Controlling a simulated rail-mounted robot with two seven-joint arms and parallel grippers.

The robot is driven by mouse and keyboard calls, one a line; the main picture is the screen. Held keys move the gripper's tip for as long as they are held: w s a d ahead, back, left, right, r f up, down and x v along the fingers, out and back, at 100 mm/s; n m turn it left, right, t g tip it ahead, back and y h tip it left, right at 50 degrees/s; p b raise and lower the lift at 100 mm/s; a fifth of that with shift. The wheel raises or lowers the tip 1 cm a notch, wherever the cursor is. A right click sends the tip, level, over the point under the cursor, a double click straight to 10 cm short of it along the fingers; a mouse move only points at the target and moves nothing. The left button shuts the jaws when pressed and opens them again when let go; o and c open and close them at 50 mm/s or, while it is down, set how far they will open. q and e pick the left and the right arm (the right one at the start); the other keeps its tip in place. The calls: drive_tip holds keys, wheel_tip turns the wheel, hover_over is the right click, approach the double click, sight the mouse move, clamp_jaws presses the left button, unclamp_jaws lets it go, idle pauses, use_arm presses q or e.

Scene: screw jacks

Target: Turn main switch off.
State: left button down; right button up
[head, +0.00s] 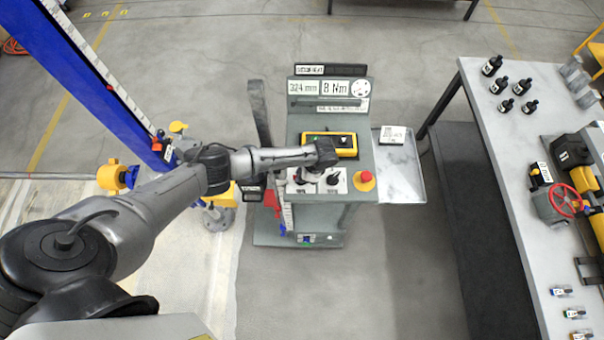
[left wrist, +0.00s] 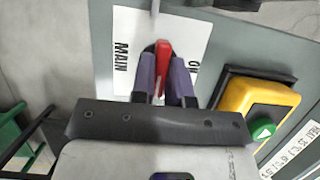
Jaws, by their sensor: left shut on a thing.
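The main switch shows in the left wrist view as a red handle (left wrist: 163,60) in front of a white plate (left wrist: 130,45) marked "MAIN". Part of another marking, starting with "O", shows right of the handle. My left gripper (left wrist: 165,82) is shut on the red handle, with a dark finger on either side of it. In the head view my left arm reaches over the grey console (head: 355,225), and its wrist hides the handle. My right gripper is not in view.
A yellow box with a green button (left wrist: 263,128) sits close to the gripper; it also shows in the head view (head: 345,152). A workbench (head: 490,130) with bottles stands right.

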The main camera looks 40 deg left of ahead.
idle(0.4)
use_arm(q)
drive_tip(key=c, duration=1.1)
unclamp_jaws()
drive_tip(key=b+v, duration=0.1)
drive_tip(key=v, duration=1.3)
drive_tip(key=shift+s+b, duration=0.1)
drive_tip(key=shift+b, duration=0.2)
drive_tip(key=shift+d+f, duration=0.1)
